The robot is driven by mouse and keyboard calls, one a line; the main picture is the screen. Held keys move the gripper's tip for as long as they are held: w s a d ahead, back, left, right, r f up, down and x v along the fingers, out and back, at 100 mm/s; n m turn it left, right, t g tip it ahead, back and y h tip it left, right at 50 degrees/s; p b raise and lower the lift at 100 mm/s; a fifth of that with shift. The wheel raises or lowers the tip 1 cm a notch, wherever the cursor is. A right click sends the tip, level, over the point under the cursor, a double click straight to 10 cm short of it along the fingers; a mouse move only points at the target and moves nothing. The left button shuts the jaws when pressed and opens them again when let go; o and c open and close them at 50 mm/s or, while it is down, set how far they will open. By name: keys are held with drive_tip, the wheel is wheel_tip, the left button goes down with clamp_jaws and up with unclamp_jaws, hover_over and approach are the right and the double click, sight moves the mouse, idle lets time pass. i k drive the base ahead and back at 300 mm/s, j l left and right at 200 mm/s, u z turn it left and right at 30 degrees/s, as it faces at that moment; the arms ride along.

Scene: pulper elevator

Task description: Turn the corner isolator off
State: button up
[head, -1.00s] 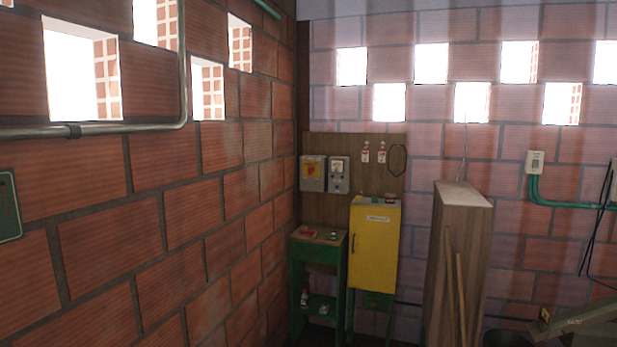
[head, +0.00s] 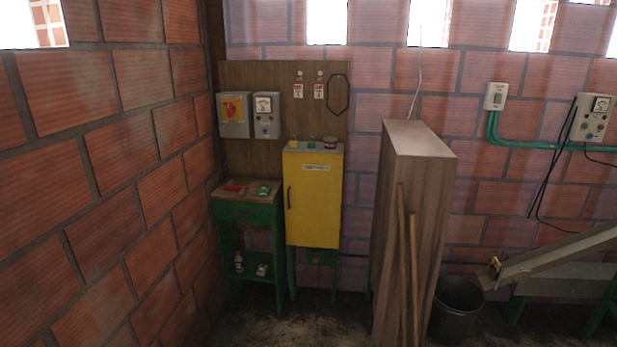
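The corner isolator appears to be the grey box with a red handle on a yellow plate (head: 232,109), on the wooden board in the corner. Its handle position is too small to tell. A grey box with a dial and buttons (head: 267,116) is mounted right beside it. My gripper is not in view.
Below the boxes stands a green table (head: 243,213) with small items on top. A yellow cabinet (head: 314,199) stands to its right. A tall wooden box (head: 414,215) with leaning sticks, a dark bucket (head: 457,308) and a sloping chute (head: 560,250) are further right. Floor shows in front of the table.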

sight(230, 109)
drive_tip(key=i+j+u, duration=0.15)
drive_tip(key=i+u, duration=0.15)
drive_tip(key=i, duration=0.4)
drive_tip(key=i+u, duration=0.35)
drive_tip(key=i, duration=0.35)
drive_tip(key=i+l+u, duration=0.3)
drive_tip(key=i, duration=0.35)
drive_tip(key=j, duration=0.1)
